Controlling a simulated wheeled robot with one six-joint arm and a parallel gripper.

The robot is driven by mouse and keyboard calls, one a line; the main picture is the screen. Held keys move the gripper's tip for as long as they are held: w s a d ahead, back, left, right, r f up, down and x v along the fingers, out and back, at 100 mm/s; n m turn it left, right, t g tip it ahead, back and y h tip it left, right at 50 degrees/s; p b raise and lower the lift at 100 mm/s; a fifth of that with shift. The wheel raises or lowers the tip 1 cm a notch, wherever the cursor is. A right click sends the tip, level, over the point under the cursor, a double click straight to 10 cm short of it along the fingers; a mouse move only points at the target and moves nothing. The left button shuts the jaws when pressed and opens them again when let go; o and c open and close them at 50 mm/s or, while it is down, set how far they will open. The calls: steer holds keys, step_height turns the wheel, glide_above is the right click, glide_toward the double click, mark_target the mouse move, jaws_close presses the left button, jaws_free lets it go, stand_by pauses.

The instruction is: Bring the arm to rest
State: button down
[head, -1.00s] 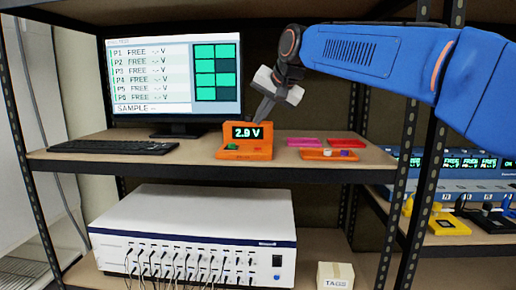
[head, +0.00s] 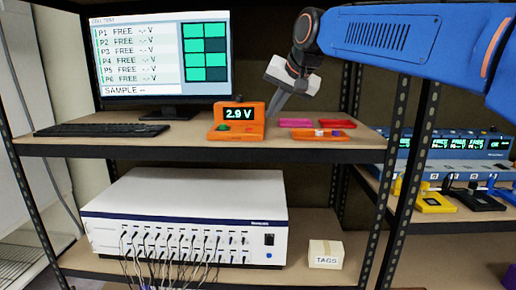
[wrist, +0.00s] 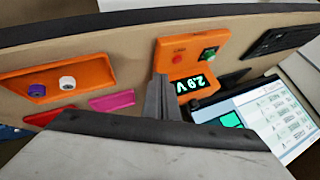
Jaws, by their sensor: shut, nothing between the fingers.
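My blue arm (head: 385,38) reaches in from the upper right in the head view. My gripper (head: 273,108) points down and left, just right of the orange meter (head: 238,119) that reads 2.9 V. Its fingers are together with nothing between them. In the wrist view my gripper (wrist: 163,80) shows its closed fingers in front of the shelf, beside the meter (wrist: 180,55). I cannot tell whether the fingertips touch anything.
The shelf holds a monitor (head: 161,55), a keyboard (head: 102,130), an orange tray (head: 318,135) with small parts, and pink and red trays. Below stand a white instrument (head: 190,205) with cables and a TAGS box (head: 325,254). A rack post (head: 410,160) stands right.

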steer(key=s+d+f+n+g+h, duration=0.1)
steer(key=s+d+f+h, duration=0.1)
steer(key=s+d+f, duration=1.4)
steer(key=s+d+f+h, duration=0.1)
steer(key=s+d+f, duration=0.3)
steer(key=s+f, duration=0.5)
steer(key=s+d+f+n+g+h, duration=0.1)
steer(key=s+d+f, duration=0.4)
steer(key=s+f, duration=0.4)
steer(key=shift+s+d+f+g, duration=0.2)
steer(key=shift+s+f+g, duration=0.1)
steer(key=shift+s+f, duration=0.1)
steer(key=shift+r, duration=0.1)
